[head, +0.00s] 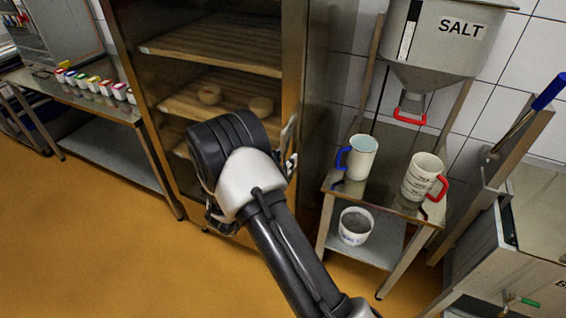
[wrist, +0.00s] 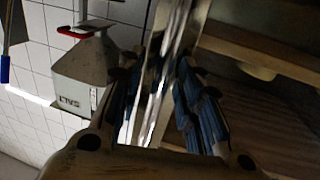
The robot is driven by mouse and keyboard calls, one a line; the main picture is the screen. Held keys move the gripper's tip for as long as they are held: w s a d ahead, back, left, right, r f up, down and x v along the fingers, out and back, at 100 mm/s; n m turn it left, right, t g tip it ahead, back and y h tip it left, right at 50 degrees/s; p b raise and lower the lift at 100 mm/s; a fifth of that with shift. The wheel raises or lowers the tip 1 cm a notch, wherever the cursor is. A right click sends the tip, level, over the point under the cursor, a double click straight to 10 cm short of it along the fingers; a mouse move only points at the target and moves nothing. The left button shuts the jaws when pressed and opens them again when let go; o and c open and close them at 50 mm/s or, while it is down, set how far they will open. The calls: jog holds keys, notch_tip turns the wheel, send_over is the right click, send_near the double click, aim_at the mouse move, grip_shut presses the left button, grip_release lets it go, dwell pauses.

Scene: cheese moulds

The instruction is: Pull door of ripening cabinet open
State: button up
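The ripening cabinet (head: 295,50) is a tall metal-framed unit with wooden shelves showing through its front. Whether its door is shut or slightly ajar is not clear. My gripper (head: 290,150) is at the right side of the cabinet front, beside a bright metal handle (head: 291,133), partly hidden by my wrist. In the wrist view, the blue-padded fingers of my gripper (wrist: 160,98) stand apart on either side of a shiny upright metal strip (wrist: 168,50), which looks like the handle. Whether the pads touch it is unclear.
To the right, a small steel stand (head: 390,205) holds two jugs under a salt hopper (head: 436,45), with a white tub (head: 356,226) below. A table (head: 110,103) with coloured containers stands left. The floor before the cabinet is clear.

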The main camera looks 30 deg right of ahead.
jog(key=shift+c, duration=0.2)
grip_shut()
dwell(0.6)
